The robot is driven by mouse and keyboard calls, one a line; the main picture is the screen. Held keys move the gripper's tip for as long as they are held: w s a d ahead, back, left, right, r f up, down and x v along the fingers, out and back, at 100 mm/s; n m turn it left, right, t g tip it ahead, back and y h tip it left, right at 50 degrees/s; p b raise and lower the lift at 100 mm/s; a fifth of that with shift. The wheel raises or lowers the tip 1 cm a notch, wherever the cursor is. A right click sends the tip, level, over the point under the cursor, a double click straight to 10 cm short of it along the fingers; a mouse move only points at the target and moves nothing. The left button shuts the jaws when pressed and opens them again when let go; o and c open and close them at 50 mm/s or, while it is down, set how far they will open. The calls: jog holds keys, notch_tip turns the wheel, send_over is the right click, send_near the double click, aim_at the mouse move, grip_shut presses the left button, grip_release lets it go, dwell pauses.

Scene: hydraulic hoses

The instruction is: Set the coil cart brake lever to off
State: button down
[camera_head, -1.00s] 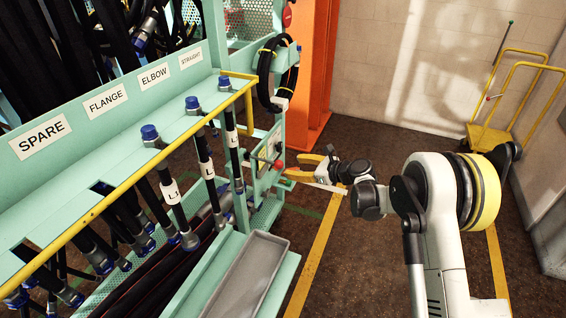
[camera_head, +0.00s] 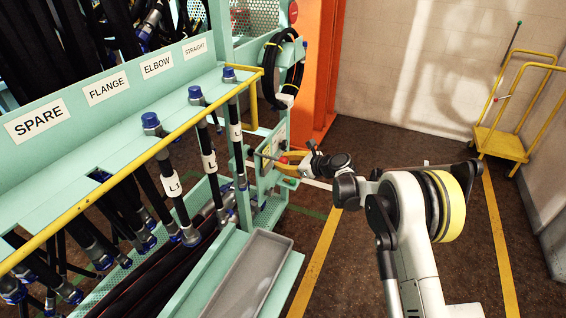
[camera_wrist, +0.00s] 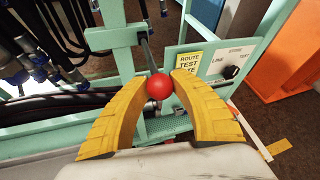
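A lever with a thin dark rod and a red ball knob (camera_wrist: 159,86) stands at the teal frame in the wrist view. The knob also shows small in the head view (camera_head: 283,160), partly hidden by my gripper. My gripper (camera_wrist: 162,76) has a yellow finger on each side of the knob, and both look to be touching it. In the head view my gripper (camera_head: 285,161) reaches in from the right at the teal rack's end. I cannot tell from these frames whether this lever is the coil cart's brake. No off mark is readable.
A panel (camera_wrist: 222,67) with a black selector and a yellow tag (camera_wrist: 188,66) is beside the lever. Coiled black hose (camera_head: 284,62) hangs above. A yellow cart (camera_head: 500,143) stands at the back right. A grey tray (camera_head: 248,275) is in front. The floor to the right is open.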

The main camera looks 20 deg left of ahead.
jog(key=shift+r, duration=0.1)
jog(key=shift+r+h+p, duration=0.3)
jog(key=shift+r+p, duration=0.1)
jog(key=shift+p, duration=0.15)
jog(key=r+h+p, duration=0.1)
jog(key=r+p, duration=0.1)
jog(key=a+r+h+p, duration=0.1)
jog(key=r+h+p, duration=0.1)
jog(key=a+r+n+g+h+p, duration=0.1)
jog(key=r+h+p, duration=0.1)
jog(key=shift+a+r, duration=0.1)
jog(key=shift+r, duration=0.1)
jog(key=shift+w+a+r+p, duration=0.2)
jog(key=shift+a+r+p, duration=0.7)
jog(key=shift+a+r, duration=0.3)
jog(key=shift+w+a+r+p, duration=0.15)
jog(key=shift+a+r+p, duration=0.3)
jog(key=shift+a+r, duration=0.55)
jog(key=shift+a+f, duration=0.1)
jog(key=c, duration=1)
grip_release()
jog(key=shift+c, duration=0.2)
